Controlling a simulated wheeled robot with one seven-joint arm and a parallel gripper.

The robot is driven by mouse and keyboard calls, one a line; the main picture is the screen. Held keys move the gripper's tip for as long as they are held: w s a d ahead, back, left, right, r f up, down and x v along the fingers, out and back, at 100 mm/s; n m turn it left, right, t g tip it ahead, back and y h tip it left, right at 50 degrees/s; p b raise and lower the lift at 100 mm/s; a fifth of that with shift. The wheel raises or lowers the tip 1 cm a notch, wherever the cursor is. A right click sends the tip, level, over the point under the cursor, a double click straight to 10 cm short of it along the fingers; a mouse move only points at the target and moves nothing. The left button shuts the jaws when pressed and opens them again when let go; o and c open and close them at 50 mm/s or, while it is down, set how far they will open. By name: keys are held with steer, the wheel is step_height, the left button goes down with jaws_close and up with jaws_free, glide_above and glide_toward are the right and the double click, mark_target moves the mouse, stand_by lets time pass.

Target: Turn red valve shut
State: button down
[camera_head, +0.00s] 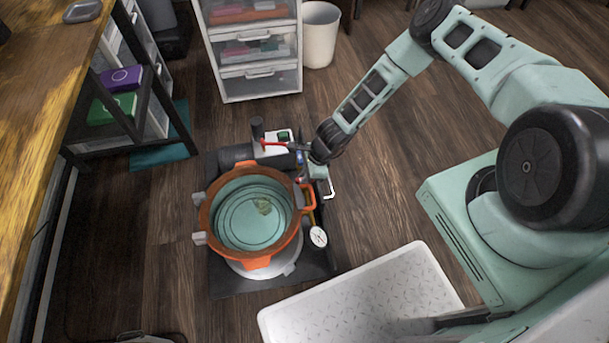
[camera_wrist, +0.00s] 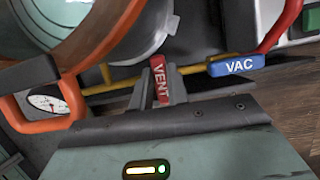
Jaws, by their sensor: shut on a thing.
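The red valve handle marked VENT (camera_wrist: 160,84) stands between the two grey fingers of my gripper (camera_wrist: 158,90) in the wrist view. The fingers are shut on it from both sides. The handle points along the fingers, roughly square to the brass pipe (camera_wrist: 100,88) behind it. In the head view my gripper (camera_head: 306,179) is low at the right side of the orange-rimmed pot (camera_head: 262,262), and it mostly hides the valve there. A blue valve handle marked VAC (camera_wrist: 237,65) sits to the right in the wrist view, apart from my fingers.
An orange pot handle (camera_wrist: 45,124) is close to my gripper's left. A dial gauge (camera_head: 318,237) stands beside the pot. A pump with a red hose (camera_head: 273,144) is behind it. A white patterned tabletop (camera_head: 350,300) is in front.

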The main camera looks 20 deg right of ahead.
steer(key=c, duration=1.4)
jaws_free()
steer(key=shift+o, duration=0.2)
steer(key=p+v, duration=0.4)
steer(key=v, duration=1.3)
steer(key=shift+r, duration=0.2)
steer(key=shift+d, duration=0.1)
steer(key=s+a+r+n, duration=0.2)
steer(key=a+r+n, duration=0.25)
steer(key=r, duration=0.35)
steer(key=s+a+r+n+g, duration=0.1)
steer(key=a+r+n, duration=0.3)
steer(key=r+n, duration=0.3)
steer(key=s+a+r+n, duration=0.2)
steer(key=a+r+n, duration=0.2)
steer(key=r, duration=0.4)
steer(key=s+r+n+h, duration=0.4)
steer(key=s+r+n, duration=0.9)
steer(key=s+r, duration=0.3)
step_height(320, 180, up, 19)
steer(key=p, duration=2.1)
steer(key=shift+s+d, duration=0.2)
